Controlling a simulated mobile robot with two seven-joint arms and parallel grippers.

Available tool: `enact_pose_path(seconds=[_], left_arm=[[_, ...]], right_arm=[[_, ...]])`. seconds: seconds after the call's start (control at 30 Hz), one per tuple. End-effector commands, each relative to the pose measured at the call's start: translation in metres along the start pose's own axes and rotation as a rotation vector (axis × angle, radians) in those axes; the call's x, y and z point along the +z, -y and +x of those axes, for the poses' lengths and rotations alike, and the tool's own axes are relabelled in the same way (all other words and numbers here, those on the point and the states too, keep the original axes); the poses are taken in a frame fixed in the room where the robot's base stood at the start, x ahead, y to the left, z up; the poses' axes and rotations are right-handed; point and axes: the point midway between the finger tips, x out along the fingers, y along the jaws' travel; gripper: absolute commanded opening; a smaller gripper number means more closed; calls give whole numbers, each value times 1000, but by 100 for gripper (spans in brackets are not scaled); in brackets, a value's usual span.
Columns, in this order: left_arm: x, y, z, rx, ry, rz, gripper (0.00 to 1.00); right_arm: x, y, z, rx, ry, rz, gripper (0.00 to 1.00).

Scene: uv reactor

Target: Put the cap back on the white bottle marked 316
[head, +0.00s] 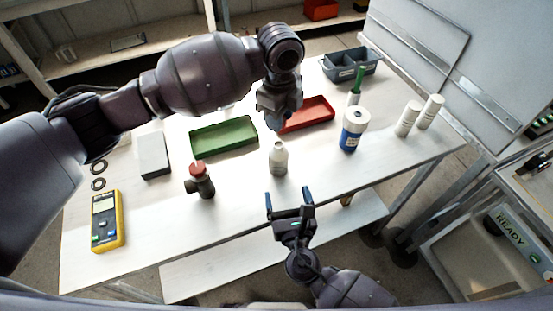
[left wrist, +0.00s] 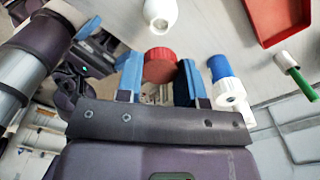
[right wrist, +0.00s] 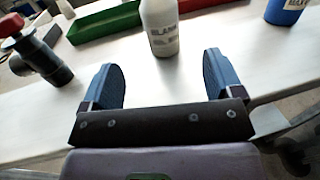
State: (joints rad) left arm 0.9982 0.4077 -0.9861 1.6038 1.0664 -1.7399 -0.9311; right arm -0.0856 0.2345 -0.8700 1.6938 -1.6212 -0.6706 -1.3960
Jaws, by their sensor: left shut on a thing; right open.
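The white bottle (head: 278,159) stands upright on the table in the head view, its narrow neck uncapped. In the right wrist view the bottle (right wrist: 161,28) shows dark lettering, but I cannot read 316. It also shows at the top of the left wrist view (left wrist: 160,12). My left gripper (head: 278,115) is above and behind the bottle. In the left wrist view it is shut on a round red cap (left wrist: 160,65), apart from the bottle; the head view hides the cap. My right gripper (head: 290,198) is open and empty in front of the bottle, not touching it.
A green tray (head: 223,150) and a red tray (head: 326,124) lie behind the bottle. A red-knobbed valve (head: 204,188) stands left; a blue-and-white bottle (head: 353,130) stands right. A yellow meter (head: 105,225) lies front left. The table is clear immediately around the white bottle.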

Motion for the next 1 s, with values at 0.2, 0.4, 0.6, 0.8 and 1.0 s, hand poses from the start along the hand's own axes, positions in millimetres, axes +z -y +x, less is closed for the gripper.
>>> enact_pose_path(seconds=[0.2,0.4,0.6,0.8,1.0], left_arm=[[0,0,0,0,0,-1,13],[0,0,0,0,0,-1,13],[0,0,0,0,0,-2,13],[0,0,0,0,0,-2,13],[0,0,0,0,0,-2,13]], right_arm=[[0,0,0,1,0,-1,86],[0,0,5,0,0,1,86],[1,0,29,0,2,1,86],[1,0,61,0,2,0,86],[0,0,91,1,1,2,86]])
